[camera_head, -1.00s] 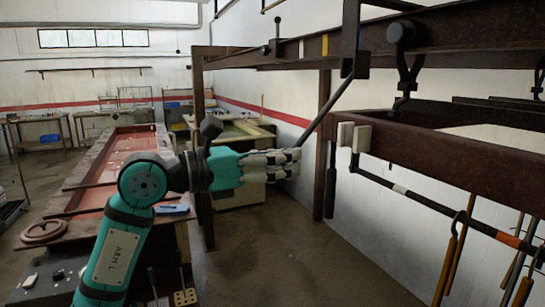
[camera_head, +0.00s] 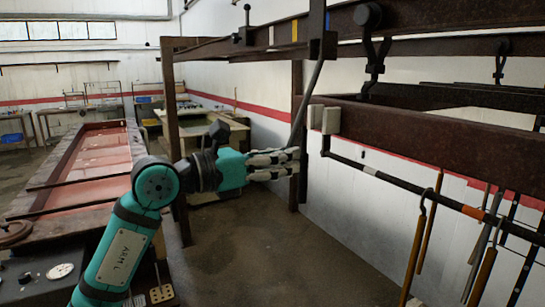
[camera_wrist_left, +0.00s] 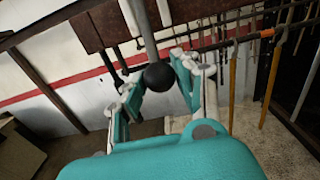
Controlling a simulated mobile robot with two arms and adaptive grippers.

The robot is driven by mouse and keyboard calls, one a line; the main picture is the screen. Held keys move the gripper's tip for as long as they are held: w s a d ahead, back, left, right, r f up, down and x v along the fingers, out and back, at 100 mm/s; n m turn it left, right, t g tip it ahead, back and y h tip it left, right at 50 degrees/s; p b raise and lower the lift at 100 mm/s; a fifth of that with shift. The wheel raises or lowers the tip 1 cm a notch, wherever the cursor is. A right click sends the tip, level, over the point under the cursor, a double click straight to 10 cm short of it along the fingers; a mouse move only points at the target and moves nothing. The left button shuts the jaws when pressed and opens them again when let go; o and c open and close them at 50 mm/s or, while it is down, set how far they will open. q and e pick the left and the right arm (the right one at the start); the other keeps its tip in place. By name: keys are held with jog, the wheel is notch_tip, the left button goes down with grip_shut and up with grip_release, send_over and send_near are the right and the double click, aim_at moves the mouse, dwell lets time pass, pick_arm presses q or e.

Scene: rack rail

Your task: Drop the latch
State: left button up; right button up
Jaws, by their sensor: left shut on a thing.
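The latch lever (camera_head: 309,95) is a grey rod hanging from a dark bracket (camera_head: 318,42) on the upper rusty rail. It slants down and slightly left to the fingertips of my left gripper (camera_head: 294,162). In the left wrist view, the rod (camera_wrist_left: 146,32) ends in a black ball knob (camera_wrist_left: 158,76) between the two fingers of my left gripper (camera_wrist_left: 160,84). The gripper is shut on the lever at its knob end. The fingers hide the knob in the head view. My right gripper is in neither view.
A rusty beam (camera_head: 430,145) with pale end blocks (camera_head: 324,119) stands right of the gripper. A dark rod (camera_head: 400,182) and several hanging tools (camera_head: 413,255) are below it. A rusty post (camera_head: 173,130) stands left. The floor (camera_head: 260,240) below is clear.

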pick_arm(q)
jog(key=shift+w+d+f, duration=0.25)
jog(key=shift+w+d, duration=0.1)
jog(key=shift+d, duration=0.2)
jog(key=shift+w+d+f, duration=0.2)
jog(key=shift+w+d, duration=0.2)
jog(key=shift+d, duration=0.2)
jog(key=shift+w+d+f, duration=0.25)
jog(key=shift+w+d, duration=0.1)
jog(key=shift+d, duration=0.2)
jog(key=shift+c, duration=0.2)
jog(key=shift+x, duration=2.1)
jog(key=shift+f, duration=0.1)
jog(key=o, duration=1)
jog(key=shift+o, duration=0.2)
jog(key=shift+a, duration=0.1)
